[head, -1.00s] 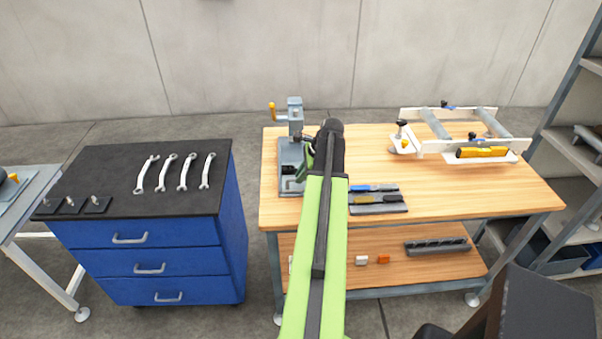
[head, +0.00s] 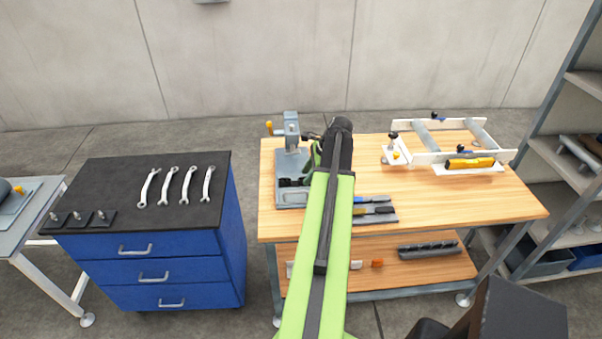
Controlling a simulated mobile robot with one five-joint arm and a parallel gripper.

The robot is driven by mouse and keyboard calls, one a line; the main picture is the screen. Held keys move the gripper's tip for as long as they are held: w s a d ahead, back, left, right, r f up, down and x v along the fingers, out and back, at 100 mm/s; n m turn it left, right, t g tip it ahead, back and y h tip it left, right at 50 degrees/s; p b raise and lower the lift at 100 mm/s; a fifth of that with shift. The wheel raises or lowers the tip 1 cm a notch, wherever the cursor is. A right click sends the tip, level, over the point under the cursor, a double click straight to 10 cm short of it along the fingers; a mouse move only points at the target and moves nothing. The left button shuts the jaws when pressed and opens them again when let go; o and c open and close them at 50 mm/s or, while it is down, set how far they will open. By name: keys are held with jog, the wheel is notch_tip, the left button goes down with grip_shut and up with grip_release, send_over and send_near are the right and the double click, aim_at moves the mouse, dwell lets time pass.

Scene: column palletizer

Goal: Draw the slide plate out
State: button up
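A grey bench fixture (head: 291,130) with an upright column and a yellow-knobbed lever stands at the back left of the wooden bench. Its flat grey base plate (head: 291,199) lies on the bench top. I cannot tell for certain which part is the slide plate. My green arm reaches up the middle of the view, and its dark end covers the right side of the fixture. My gripper (head: 291,182) shows only as a small dark shape over the base plate. Whether its fingers are open, or touch anything, is hidden.
A white roller frame (head: 440,159) stands on the bench's right. Blue- and yellow-handled tools (head: 372,210) lie right of my arm. A blue drawer cabinet (head: 150,255) with several wrenches stands left, across a floor gap. A shelf rack (head: 560,150) is at the far right.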

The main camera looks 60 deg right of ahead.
jog(key=p+v, duration=0.5)
jog(key=v, duration=0.3)
jog(key=shift+w, duration=0.1)
